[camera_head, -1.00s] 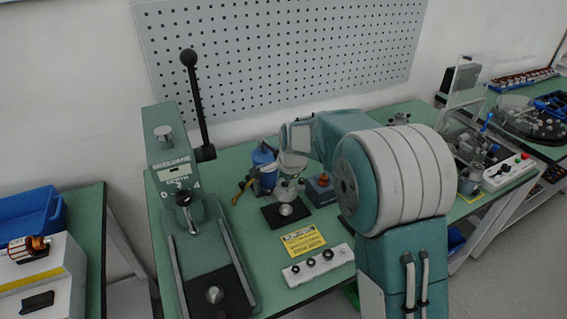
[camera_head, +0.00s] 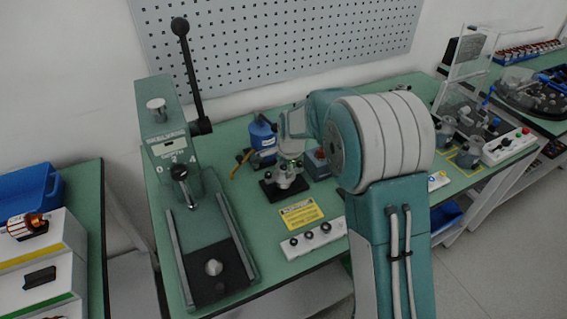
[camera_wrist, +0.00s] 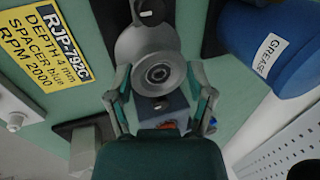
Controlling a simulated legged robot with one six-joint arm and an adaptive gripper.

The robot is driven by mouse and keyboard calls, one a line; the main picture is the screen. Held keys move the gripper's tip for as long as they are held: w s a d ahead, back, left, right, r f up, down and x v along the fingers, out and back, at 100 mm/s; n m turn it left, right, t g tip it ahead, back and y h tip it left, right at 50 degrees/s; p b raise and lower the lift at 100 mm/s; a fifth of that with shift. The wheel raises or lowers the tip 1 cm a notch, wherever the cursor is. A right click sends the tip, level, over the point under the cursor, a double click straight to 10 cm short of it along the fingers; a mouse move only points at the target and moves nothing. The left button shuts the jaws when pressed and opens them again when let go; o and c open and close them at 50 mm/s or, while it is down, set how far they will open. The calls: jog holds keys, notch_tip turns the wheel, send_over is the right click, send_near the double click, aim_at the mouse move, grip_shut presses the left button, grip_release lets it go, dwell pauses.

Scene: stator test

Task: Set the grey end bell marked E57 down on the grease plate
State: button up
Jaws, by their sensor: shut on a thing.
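A grey round end bell (camera_wrist: 158,72) with a ringed centre hub is between the two fingers of my gripper (camera_wrist: 160,88) in the wrist view. My gripper is shut on it. No E57 mark is readable. In the head view my gripper (camera_head: 286,170) is low over the black grease plate (camera_head: 270,193), and the bell hides much of the plate's middle. I cannot tell whether the bell touches the plate. A dark part of the plate also shows beside the bell in the wrist view (camera_wrist: 112,28).
A blue grease can (camera_head: 262,138) stands just behind the plate. A small blue-grey block (camera_head: 317,165) is close on the right. A yellow sign (camera_head: 300,214) and a white strip with knobs (camera_head: 313,238) lie in front. A lever press (camera_head: 178,170) stands at left.

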jog(key=shift+a+f, duration=0.1)
jog(key=shift+f, duration=0.05)
jog(key=shift+f, duration=0.8)
jog(key=shift+f, duration=0.1)
jog(key=shift+f, duration=0.5)
jog(key=o, duration=1.2)
jog(key=shift+c, duration=0.2)
